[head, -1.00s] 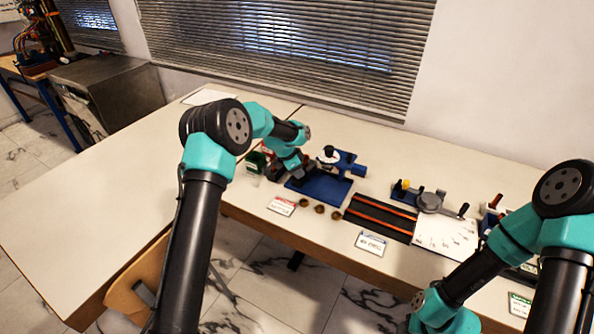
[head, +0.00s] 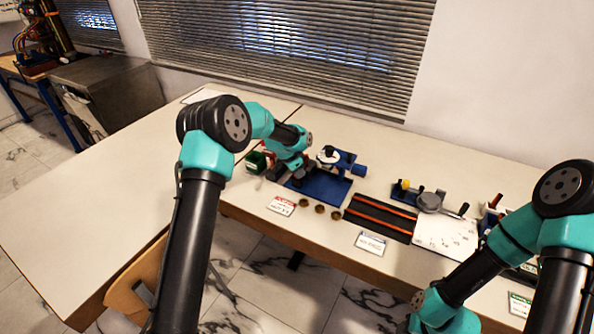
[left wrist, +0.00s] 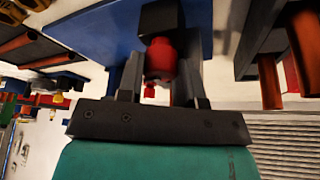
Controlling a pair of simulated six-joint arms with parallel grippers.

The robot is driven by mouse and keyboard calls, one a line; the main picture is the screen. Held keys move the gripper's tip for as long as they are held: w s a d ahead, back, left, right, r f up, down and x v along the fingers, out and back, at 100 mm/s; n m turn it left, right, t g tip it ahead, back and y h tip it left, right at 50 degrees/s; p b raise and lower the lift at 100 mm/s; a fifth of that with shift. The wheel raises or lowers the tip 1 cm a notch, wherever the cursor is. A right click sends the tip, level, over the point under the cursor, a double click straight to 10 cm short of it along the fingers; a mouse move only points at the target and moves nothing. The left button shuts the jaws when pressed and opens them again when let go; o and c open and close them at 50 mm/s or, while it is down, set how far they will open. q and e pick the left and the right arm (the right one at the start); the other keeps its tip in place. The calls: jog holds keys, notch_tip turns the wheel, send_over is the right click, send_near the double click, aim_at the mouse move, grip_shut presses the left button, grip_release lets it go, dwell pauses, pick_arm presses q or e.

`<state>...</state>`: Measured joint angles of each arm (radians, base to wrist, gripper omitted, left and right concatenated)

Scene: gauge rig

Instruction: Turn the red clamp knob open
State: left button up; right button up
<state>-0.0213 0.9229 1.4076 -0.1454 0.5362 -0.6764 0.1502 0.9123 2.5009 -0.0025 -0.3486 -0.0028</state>
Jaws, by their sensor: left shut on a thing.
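The red clamp knob (left wrist: 160,60) sits between the two fingers of my left gripper (left wrist: 158,82) in the left wrist view. The fingers are shut on it from both sides. Behind the knob is a black block (left wrist: 161,18) on a blue fixture plate (left wrist: 95,35). In the head view my left gripper (head: 297,181) is at the left end of the blue fixture (head: 325,186), and the knob is hidden there by the gripper and wrist. My right arm is at the right edge of the head view, and its gripper does not show.
Several small brass-coloured pieces (head: 320,209) lie in front of the fixture. A black tray with orange strips (head: 379,218) is to its right, then a gauge device (head: 429,202). A green bin (head: 256,161) stands left of the wrist. The left table is largely clear.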

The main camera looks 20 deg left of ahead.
pick_arm(q)
jog(key=shift+s+n+t+y, duration=0.1)
jog(key=shift+n+t+y, duration=0.4)
jog(key=shift+n, duration=1.4)
jog(key=shift+d+n+y, duration=0.1)
jog(key=shift+n+y, duration=0.7)
jog(key=shift+n, duration=1.2)
jog(key=n+y, duration=0.1)
jog(key=n, duration=0.2)
jog(key=shift+n, duration=0.3)
jog(key=shift+d+n+y, duration=0.1)
jog(key=shift+n+y, duration=0.8)
jog(key=shift+n, duration=1)
jog(key=shift+g, duration=0.3)
jog(key=o, duration=0.6)
